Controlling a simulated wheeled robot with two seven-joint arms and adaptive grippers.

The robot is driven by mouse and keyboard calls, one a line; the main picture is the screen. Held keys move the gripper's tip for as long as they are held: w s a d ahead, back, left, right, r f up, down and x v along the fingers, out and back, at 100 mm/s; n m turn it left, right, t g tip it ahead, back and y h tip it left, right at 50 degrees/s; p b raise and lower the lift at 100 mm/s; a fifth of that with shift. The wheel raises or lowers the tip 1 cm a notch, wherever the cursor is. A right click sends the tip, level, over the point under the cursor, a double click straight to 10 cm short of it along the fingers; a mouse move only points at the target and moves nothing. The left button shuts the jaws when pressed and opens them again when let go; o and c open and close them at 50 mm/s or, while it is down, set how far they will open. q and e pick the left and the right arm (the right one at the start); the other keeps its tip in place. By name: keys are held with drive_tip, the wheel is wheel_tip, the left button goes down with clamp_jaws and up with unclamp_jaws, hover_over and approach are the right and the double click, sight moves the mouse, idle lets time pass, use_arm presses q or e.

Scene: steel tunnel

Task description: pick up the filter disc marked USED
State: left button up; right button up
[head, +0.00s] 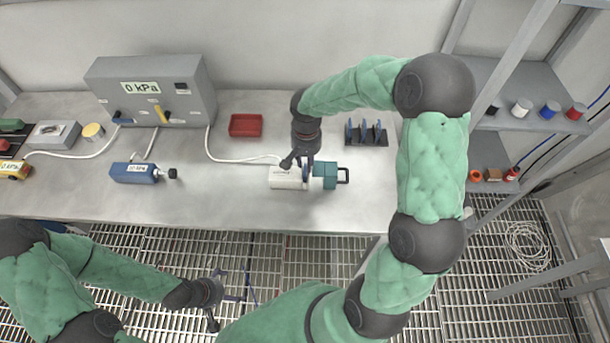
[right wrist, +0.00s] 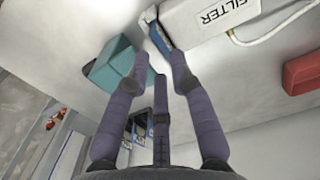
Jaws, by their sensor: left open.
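A white filter housing (head: 287,178), lettered FILTER in the right wrist view (right wrist: 205,18), lies on the bench. A thin blue disc (head: 306,173) stands at its right end, beside a teal cap (head: 325,175) with a dark handle. In the right wrist view the disc (right wrist: 156,35) is edge-on between the housing and the teal cap (right wrist: 118,68). No USED mark is readable. My right gripper (head: 298,161) is over this end of the housing, its fingertips (right wrist: 159,57) apart on either side of the disc's near edge. My left gripper (head: 228,299) is open and empty over the grating.
A black rack (head: 366,134) with several blue discs stands to the right. A red tray (head: 246,125) and a grey 0 kPa box (head: 155,92) with hoses are behind. The front bench strip between cylinder and housing is clear.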

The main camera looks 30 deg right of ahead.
sight(305, 175)
drive_tip(key=f, duration=0.4)
drive_tip(key=shift+w+d+f+b, duration=0.1)
drive_tip(key=shift+w+f+b, duration=0.15)
drive_tip(key=shift+b, duration=0.15)
drive_tip(key=shift+r, duration=0.1)
clamp_jaws()
drive_tip(key=shift+r, duration=0.15)
